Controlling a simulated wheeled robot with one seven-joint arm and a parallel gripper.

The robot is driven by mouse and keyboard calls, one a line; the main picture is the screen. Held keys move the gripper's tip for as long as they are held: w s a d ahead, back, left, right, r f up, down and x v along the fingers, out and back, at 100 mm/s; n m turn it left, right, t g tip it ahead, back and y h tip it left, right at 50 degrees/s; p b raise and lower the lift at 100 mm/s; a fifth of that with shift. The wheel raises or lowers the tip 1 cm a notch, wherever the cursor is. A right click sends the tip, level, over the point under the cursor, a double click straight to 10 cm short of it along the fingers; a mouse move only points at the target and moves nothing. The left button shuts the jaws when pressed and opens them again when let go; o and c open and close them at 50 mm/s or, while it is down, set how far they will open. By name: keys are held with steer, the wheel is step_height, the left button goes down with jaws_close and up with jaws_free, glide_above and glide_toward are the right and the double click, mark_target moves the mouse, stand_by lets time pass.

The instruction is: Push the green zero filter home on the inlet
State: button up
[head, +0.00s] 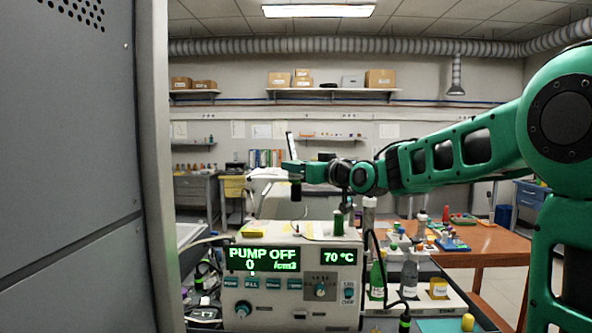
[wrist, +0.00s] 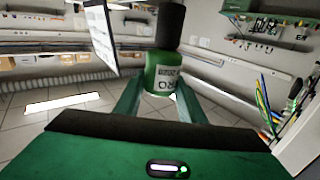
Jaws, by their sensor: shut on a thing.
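The green zero filter (wrist: 163,78) is a green cylinder with a white label and a black end, held between my fingers in the wrist view. In the head view its dark end (head: 295,191) hangs below my gripper (head: 290,172). My gripper is shut on it, high above the grey instrument (head: 292,289), with a clear gap between. The instrument's display reads "PUMP OFF", 0 /cm³ and 70 °C. A small green cylinder (head: 338,223) stands upright on its top right. I cannot make out which fitting is the inlet.
A grey cabinet (head: 75,170) fills the left side. Bottles, including a green one (head: 377,280), and a yellow-labelled jar (head: 438,288) stand right of the instrument. A wooden table (head: 485,243) with small parts is behind. The air around my gripper looks free.

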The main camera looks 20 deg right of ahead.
mark_target(300, 199)
steer(key=shift+d, duration=0.1)
steer(key=shift+s+d+f, duration=0.1)
steer(key=shift+f, duration=2.8)
steer(key=shift+s+f, duration=0.1)
steer(key=shift+f, duration=1.65)
steer(key=o, duration=1.1)
steer(key=shift+o, duration=0.2)
steer(key=v, duration=1)
steer(key=shift+s, duration=0.35)
